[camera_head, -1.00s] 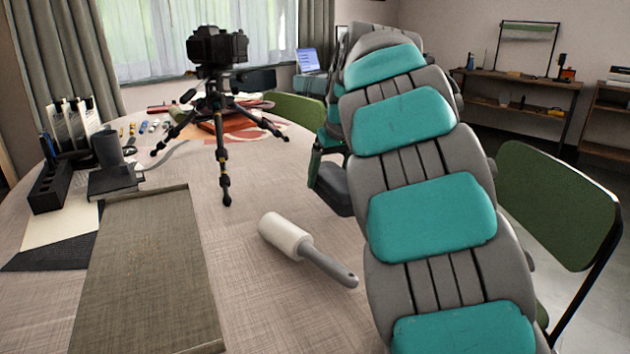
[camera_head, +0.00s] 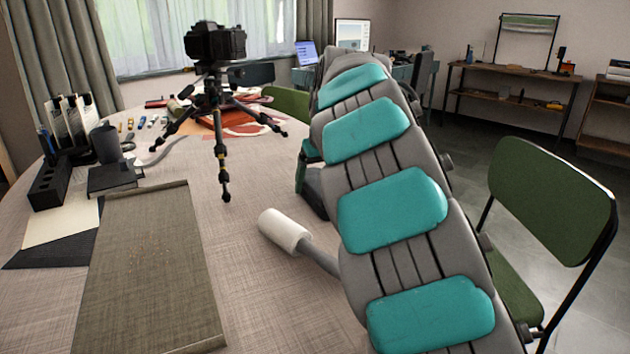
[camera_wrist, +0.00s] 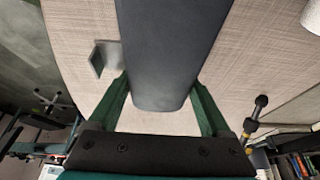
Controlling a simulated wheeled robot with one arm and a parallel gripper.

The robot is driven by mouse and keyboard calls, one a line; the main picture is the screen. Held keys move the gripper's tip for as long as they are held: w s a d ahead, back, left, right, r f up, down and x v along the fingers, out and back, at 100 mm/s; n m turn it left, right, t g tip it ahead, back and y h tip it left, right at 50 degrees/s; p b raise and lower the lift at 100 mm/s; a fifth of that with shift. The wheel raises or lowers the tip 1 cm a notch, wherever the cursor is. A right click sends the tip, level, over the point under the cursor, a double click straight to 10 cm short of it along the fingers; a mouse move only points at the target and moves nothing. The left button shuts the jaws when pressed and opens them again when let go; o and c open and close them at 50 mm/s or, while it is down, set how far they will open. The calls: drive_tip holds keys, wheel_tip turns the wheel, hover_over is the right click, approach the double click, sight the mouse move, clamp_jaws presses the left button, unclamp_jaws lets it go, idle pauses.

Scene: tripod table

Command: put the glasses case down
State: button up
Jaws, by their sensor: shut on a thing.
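The glasses case (camera_wrist: 168,50) is a dark grey, smooth, long box. In the wrist view it lies between the green fingers of my gripper (camera_wrist: 162,98), which is shut on it. In the head view only part of the dark case (camera_head: 313,190) shows, left of my arm, over the right side of the table (camera_head: 240,225); my arm hides the rest. I cannot tell whether its underside touches the tabletop.
A lint roller (camera_head: 284,230) lies just in front of the case, its handle partly behind my arm. A camera tripod (camera_head: 215,120) stands to the left. A grey-brown mat (camera_head: 150,265) covers the front left. Bare tabletop lies between mat and roller. A green chair (camera_head: 550,200) is right.

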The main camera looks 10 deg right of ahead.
drive_tip(key=shift+f, duration=0.1)
drive_tip(key=shift+f, duration=0.1)
drive_tip(key=o, duration=1.4)
drive_tip(key=shift+r, duration=0.35)
drive_tip(key=v, duration=1.1)
drive_tip(key=shift+s+r, duration=0.15)
drive_tip(key=shift+r, duration=0.2)
